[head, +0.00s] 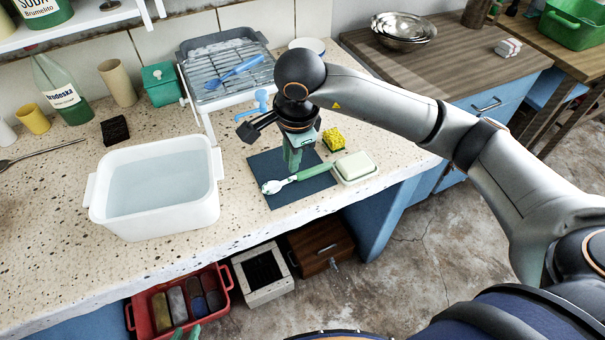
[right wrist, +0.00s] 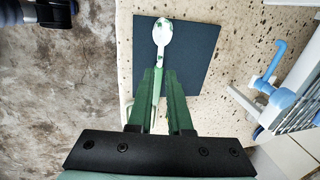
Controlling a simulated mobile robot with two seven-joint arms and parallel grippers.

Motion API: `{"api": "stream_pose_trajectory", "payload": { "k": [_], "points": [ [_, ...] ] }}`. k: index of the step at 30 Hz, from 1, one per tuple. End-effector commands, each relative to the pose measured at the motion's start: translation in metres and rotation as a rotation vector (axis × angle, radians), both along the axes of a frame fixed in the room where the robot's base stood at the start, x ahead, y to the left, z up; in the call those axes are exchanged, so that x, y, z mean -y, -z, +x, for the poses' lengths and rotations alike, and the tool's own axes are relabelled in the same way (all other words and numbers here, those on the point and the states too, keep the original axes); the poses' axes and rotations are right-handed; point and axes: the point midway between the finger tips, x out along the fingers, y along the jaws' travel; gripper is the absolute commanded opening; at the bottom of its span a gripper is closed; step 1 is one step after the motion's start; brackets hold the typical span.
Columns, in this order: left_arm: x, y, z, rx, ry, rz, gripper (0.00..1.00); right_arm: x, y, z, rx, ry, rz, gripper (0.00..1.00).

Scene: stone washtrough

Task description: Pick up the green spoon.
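The green spoon (head: 313,172), with a white speckled bowl, lies across a dark blue mat (head: 269,168) on the counter. In the right wrist view its bowl (right wrist: 162,34) points away and its handle runs back between my finger tips. My right gripper (head: 292,168) points down at the handle, its green fingers close to it. The fingers (right wrist: 164,76) look slightly apart, with the handle nearer the left one; I cannot tell whether they touch it. My left gripper (head: 186,334) only shows its green tips at the bottom edge, apart and away from the spoon.
A soap dish (head: 354,167) and a yellow sponge (head: 333,141) stand close right of the spoon. A white water basin (head: 155,225) is left. A dish rack (head: 226,65) with a blue utensil stands behind. A red crate (head: 137,318) sits below the counter.

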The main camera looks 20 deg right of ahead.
Motion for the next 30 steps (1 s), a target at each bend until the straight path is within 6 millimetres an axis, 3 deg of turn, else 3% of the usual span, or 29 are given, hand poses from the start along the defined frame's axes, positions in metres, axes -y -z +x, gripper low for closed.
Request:
{"api": "stream_pose_trajectory", "payload": {
  "k": [18,26,30],
  "points": [
    [-0.001,-0.006,0.005,0.016,-0.002,0.000,0.35,-0.001,0.070,0.014,-0.002,-0.001,0.004,0.17],
    [-0.002,-0.004,0.003,0.009,-0.004,0.002,0.35,-0.001,0.074,0.015,0.001,-0.002,0.003,0.17],
    [-0.002,-0.002,-0.001,0.001,-0.004,0.003,0.35,-0.001,0.073,0.015,0.001,-0.001,0.003,0.04]
  ]
}}
